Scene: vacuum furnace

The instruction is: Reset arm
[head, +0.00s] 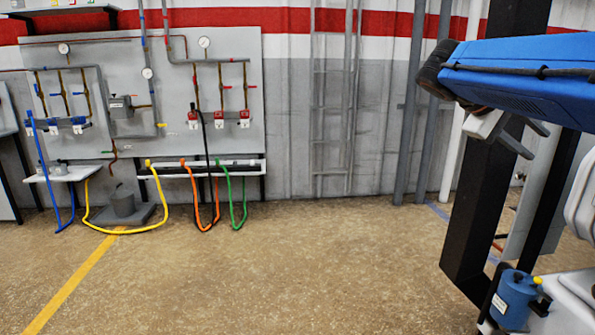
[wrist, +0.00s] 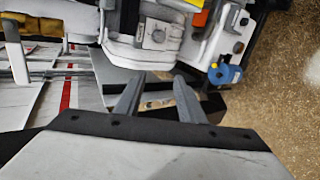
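My gripper (head: 536,144) hangs at the upper right of the head view, under my blue arm link. In the wrist view my gripper (wrist: 157,82) shows two grey fingers with a clear gap between them. Nothing is held between the fingers. The fingers point toward white equipment and panels, and they appear apart from them.
A wall panel (head: 110,100) with gauges, pipes and valves stands at the left. Coloured hoses, including a yellow hose (head: 125,229), loop down to the floor. A dark post (head: 485,190) stands close by my arm. The middle floor (head: 310,265) is clear.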

